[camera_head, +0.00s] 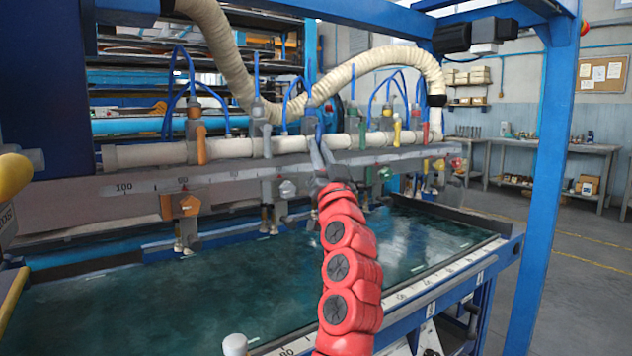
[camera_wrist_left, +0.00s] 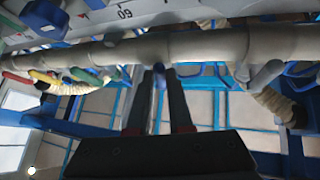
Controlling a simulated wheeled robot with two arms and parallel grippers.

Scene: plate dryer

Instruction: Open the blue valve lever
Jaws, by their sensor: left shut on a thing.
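My left gripper (camera_head: 321,158), at the end of my red arm, reaches up to the pale pipe with the row of valves. In the left wrist view its two dark fingers are shut on the blue valve lever (camera_wrist_left: 159,77), a small blue piece between the fingertips just below the pipe. In the head view the fingers cover most of this lever, so its exact angle is hard to tell. My right gripper is in neither view.
The pale pipe (camera_head: 235,148) carries other valves, with an orange lever (camera_head: 201,145) to the left and a yellow lever (camera_head: 397,131) to the right. A ruler beam (camera_head: 150,187) runs below it. A blue post (camera_head: 545,190) stands at right.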

